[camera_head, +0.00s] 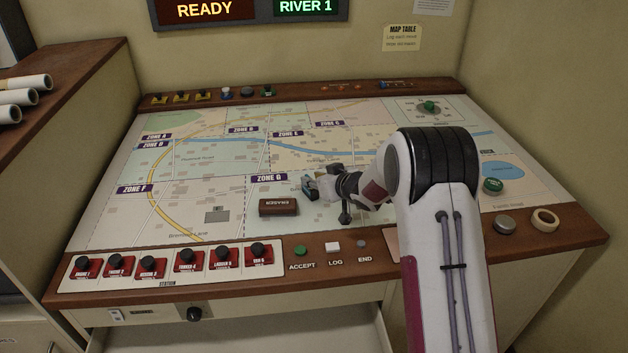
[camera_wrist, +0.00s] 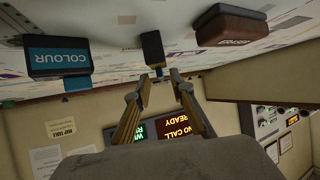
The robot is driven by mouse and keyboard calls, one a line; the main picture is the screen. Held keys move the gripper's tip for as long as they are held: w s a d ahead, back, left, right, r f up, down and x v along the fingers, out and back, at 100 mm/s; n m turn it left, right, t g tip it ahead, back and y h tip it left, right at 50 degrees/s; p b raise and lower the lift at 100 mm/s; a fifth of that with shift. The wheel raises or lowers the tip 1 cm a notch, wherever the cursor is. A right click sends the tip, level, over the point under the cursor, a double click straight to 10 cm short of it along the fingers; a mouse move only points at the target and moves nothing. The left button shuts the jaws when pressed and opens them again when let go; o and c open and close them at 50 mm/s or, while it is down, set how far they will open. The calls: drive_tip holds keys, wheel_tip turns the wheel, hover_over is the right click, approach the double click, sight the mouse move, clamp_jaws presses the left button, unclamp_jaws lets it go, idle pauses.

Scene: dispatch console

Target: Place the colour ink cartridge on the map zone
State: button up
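The colour ink cartridge (camera_wrist: 58,58) is a dark block with a blue face reading COLOUR, at the upper left of the wrist view. A smaller dark block (camera_wrist: 153,48) is near the middle, just beyond the fingertips. My gripper (camera_wrist: 160,80) is open, with nothing between its fingers. In the head view my gripper (camera_head: 326,186) is low over the map, beside a small dark block with a blue patch (camera_head: 309,188). The map (camera_head: 200,185) has purple zone labels. My arm hides part of its right side.
A brown eraser (camera_head: 278,207) lies left of my gripper and also shows in the wrist view (camera_wrist: 230,26). Red-based switches (camera_head: 190,262) line the front edge. A tape roll (camera_head: 545,219) and a grey disc (camera_head: 504,225) are at right. The map's left side is clear.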

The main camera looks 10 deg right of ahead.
drive_tip(key=v, duration=1.2)
drive_tip(key=shift+a+f, duration=0.1)
idle(0.5)
drive_tip(key=s+d+r+m+g+h, duration=0.1)
drive_tip(key=s+d+r+m+h, duration=0.2)
drive_tip(key=s+r, duration=0.45)
drive_tip(key=s+d+r+m+h, duration=0.1)
drive_tip(key=s+d+r+h, duration=0.35)
drive_tip(key=s+r, duration=0.35)
drive_tip(key=s+a+f+g+y, duration=0.1)
drive_tip(key=s+a+g, duration=0.1)
drive_tip(key=s, duration=1.2)
drive_tip(key=s+a+f+g+y, duration=0.1)
drive_tip(key=s+a, duration=0.3)
drive_tip(key=s, duration=1.1)
drive_tip(key=shift+f+m+g, duration=0.3)
drive_tip(key=shift+f+g, duration=0.35)
drive_tip(key=shift+g, duration=0.15)
drive_tip(key=shift+y, duration=0.25)
